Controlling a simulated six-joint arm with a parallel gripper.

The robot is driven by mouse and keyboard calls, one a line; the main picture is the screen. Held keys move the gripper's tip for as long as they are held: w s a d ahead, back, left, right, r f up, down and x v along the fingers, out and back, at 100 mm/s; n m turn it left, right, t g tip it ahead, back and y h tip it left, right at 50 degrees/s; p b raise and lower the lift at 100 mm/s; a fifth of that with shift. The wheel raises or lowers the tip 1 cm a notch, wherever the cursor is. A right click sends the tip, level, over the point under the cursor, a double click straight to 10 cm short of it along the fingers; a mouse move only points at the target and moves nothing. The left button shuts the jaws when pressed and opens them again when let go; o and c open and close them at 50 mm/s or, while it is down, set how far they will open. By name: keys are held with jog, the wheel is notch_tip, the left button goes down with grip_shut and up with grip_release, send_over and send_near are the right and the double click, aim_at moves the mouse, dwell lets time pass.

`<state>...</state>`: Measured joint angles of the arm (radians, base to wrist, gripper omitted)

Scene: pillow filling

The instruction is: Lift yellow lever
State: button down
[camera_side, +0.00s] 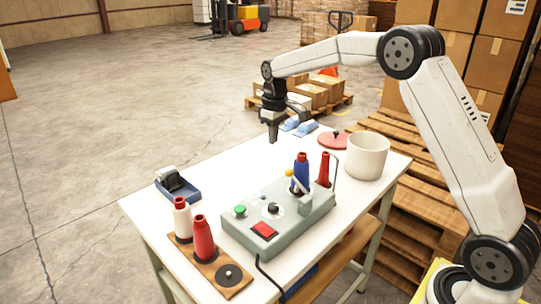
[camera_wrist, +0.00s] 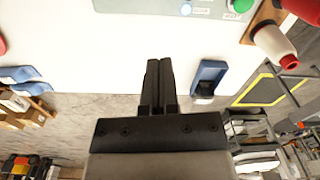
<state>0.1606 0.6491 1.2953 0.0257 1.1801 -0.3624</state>
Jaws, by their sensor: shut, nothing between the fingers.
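The yellow knob (camera_side: 289,172) of the lever shows in the side view, at the upper end of a pale arm on the grey-green control box (camera_side: 290,222). It is close to a blue bottle or spool (camera_side: 301,172), which partly crowds the view of it. My gripper (camera_side: 273,138) is above the far part of the table, behind and above the box, apart from the lever. In the wrist view my gripper's two dark fingers (camera_wrist: 158,64) are together with nothing between them. The box's edge (camera_wrist: 165,6) shows at the top there; the lever is out of that view.
The white table (camera_side: 160,215) also holds a white pot (camera_side: 367,155), a red lid (camera_side: 335,140), a red spool (camera_side: 323,170) and a blue tray with a dark item (camera_side: 177,185). White and red spools (camera_side: 203,238) stand on a wooden board. The table's left middle is bare.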

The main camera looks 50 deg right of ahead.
aim_at(298, 186)
jog(key=shift+w+r, duration=0.15)
jog(key=shift+w, duration=0.2)
jog(key=f, duration=1)
jog(key=shift+a, duration=0.3)
jog(key=shift+s+d+r, duration=0.1)
jog(key=shift+s+r, duration=0.1)
jog(key=shift+s, duration=0.4)
jog(key=shift+s+d+r, duration=0.15)
jog(key=shift+s+r, duration=0.1)
jog(key=shift+s, duration=0.4)
jog(key=shift+s+d+r, duration=0.1)
jog(key=shift+s+r, duration=0.1)
jog(key=shift+s, duration=0.4)
